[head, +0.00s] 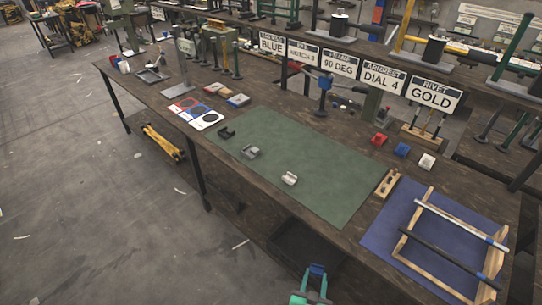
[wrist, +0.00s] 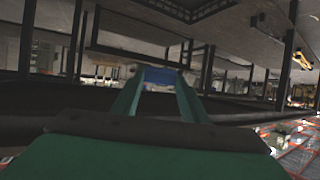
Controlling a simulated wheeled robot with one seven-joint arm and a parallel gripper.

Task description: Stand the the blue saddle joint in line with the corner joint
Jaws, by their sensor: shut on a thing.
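My gripper (head: 315,280) is low at the bottom of the head view, in front of the bench and below its top. It is shut on a small blue piece (head: 318,270), which looks like the blue saddle joint; its exact shape is hard to tell. In the wrist view the blue piece (wrist: 163,77) sits between the teal fingers (wrist: 160,82). On the green mat (head: 320,155) lie a dark joint (head: 226,133), a grey joint (head: 250,152) and a silver joint (head: 289,178), apart from each other. I cannot tell which is the corner joint.
Signs (head: 381,77) line the back. The mat's near right part is bare.

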